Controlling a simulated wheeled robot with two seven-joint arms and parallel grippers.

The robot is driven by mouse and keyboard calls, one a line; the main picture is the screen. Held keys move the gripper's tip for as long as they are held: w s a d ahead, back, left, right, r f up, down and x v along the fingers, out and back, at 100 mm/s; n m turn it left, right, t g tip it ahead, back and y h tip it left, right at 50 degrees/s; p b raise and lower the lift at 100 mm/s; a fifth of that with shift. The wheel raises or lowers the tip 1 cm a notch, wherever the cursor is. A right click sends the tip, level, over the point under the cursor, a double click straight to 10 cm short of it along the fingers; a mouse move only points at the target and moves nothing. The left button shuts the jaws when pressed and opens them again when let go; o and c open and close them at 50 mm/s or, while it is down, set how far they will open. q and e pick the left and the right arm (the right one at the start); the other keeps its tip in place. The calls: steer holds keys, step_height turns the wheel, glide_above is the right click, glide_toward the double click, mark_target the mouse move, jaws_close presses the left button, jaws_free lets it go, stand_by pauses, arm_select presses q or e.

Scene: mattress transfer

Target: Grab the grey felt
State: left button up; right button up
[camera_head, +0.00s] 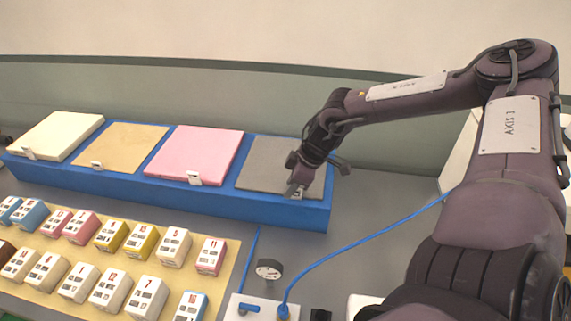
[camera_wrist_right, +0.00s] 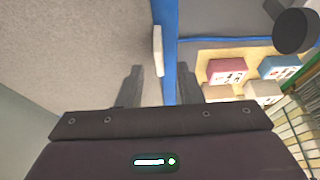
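The grey felt (camera_head: 265,160) is a flat square on the right end of a long blue platform (camera_head: 230,204). In the right wrist view the grey felt (camera_wrist_right: 80,45) fills the upper left, with a white tag (camera_wrist_right: 158,50) at its edge. My right gripper (camera_head: 297,192) is over the felt's front right part, by the tag. In the wrist view its two fingers (camera_wrist_right: 160,85) are spread apart with the tag and blue edge ahead between them. Nothing shows between the fingertips. Whether they touch the felt is unclear. My left gripper is not in view.
A pink slab (camera_head: 195,152), a tan slab (camera_head: 125,146) and a cream slab (camera_head: 57,135) lie on the same platform, left of the felt. Several numbered boxes (camera_head: 82,283) stand on a yellow mat in front. A blue cable (camera_head: 360,245) crosses the grey table.

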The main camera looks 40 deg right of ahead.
jaws_close()
stand_by(0.4)
